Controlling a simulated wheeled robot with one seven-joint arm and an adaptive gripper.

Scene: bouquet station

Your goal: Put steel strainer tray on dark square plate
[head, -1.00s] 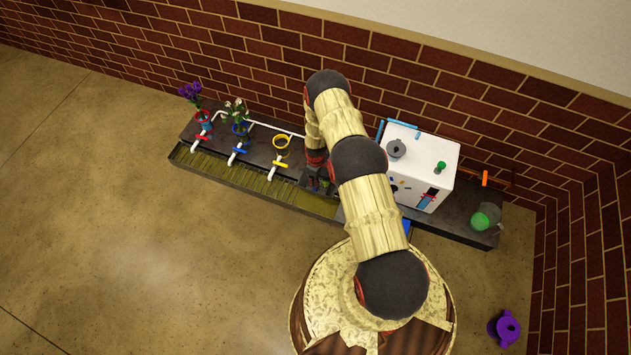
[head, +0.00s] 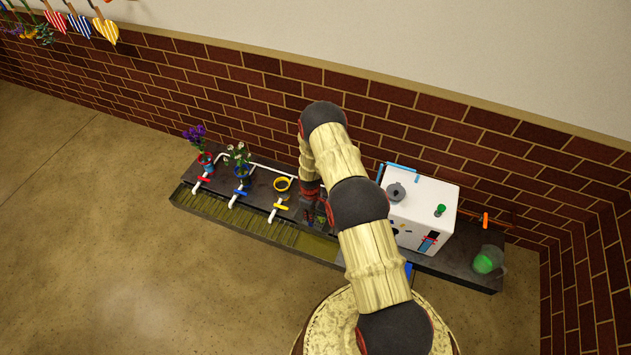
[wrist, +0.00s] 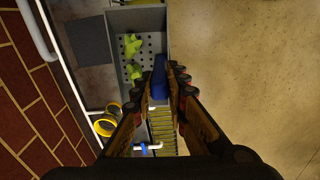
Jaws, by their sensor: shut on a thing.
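The steel strainer tray (wrist: 150,52) is a grey box with a holed floor. Green leafy pieces (wrist: 132,44) lie inside it in the wrist view. A blue part (wrist: 159,76), apparently its handle, is at the tray's near right side. My gripper (wrist: 165,82) is shut on this blue part, one finger on each side. The dark square plate (wrist: 85,38) is flat and empty, just left of the tray in the wrist view. I cannot tell whether the tray is raised. In the head view my gripper (head: 316,214) is low over the counter, and my arm hides much of that area.
A yellow-rimmed pot (head: 282,185) and two flower pots with taps stand left on the counter (head: 262,178). A white box machine (head: 425,207) stands to the right. A slatted trough (head: 245,224) runs along the front. A white pipe (wrist: 37,30) runs along the brick wall.

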